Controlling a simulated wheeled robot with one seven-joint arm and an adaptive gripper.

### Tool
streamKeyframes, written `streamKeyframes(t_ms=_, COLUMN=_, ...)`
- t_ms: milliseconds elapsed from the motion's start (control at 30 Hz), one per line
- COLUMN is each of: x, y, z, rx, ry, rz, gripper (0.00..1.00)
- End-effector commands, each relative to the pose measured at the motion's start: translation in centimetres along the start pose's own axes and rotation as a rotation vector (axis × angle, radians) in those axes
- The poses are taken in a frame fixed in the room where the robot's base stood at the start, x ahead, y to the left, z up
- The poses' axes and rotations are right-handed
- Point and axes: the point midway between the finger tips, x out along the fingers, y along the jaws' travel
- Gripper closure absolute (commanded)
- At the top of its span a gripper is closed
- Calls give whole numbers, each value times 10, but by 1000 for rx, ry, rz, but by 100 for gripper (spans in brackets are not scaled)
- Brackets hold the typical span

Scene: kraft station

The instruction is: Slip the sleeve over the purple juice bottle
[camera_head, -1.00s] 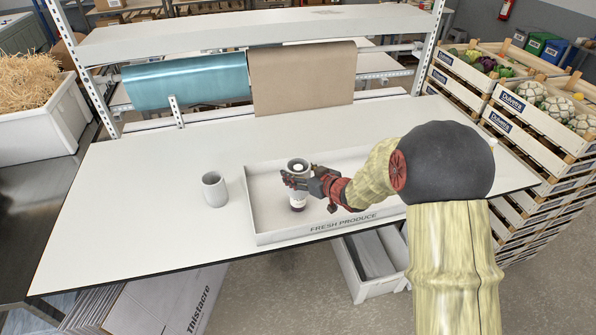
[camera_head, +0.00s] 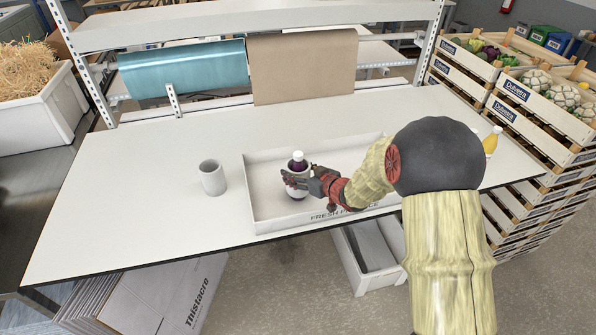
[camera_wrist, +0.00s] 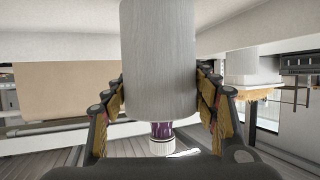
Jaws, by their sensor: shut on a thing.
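The purple juice bottle (camera_head: 298,164) stands upright in the shallow tray; its white cap and purple neck rise out of the top of a pale grey sleeve (camera_head: 297,192). The sleeve is around the bottle's body and hides it. My gripper (camera_head: 291,180) is shut on the sleeve from the right. In the wrist view, which is upside down, the fingers press both sides of the sleeve (camera_wrist: 158,60), and the bottle's neck and cap (camera_wrist: 161,136) stick out of its end. Whether the sleeve's lower edge touches the tray is hard to tell.
The white tray (camera_head: 250,207) marked "FRESH PRODUCE" has low walls. Another grey cylinder (camera_head: 212,178) stands on the table left of it. A yellow bottle (camera_head: 491,141) is at the table's right, behind my arm. Vegetable crates (camera_head: 520,110) stand beyond. The table's left is clear.

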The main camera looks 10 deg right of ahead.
Motion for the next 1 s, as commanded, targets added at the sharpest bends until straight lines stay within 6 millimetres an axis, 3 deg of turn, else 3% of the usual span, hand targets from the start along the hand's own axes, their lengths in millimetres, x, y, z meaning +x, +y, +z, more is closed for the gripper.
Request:
streamKeyframes(t_ms=367, x=1, y=0, z=2, rx=0, ry=0, rz=0, gripper=50)
streamKeyframes(t_ms=400, x=1, y=0, z=2, rx=0, ry=0, rz=0, gripper=41)
streamKeyframes(t_ms=733, x=1, y=0, z=2, rx=0, ry=0, rz=0, gripper=22)
streamKeyframes(t_ms=1000, x=1, y=0, z=2, rx=0, ry=0, rz=0, gripper=21)
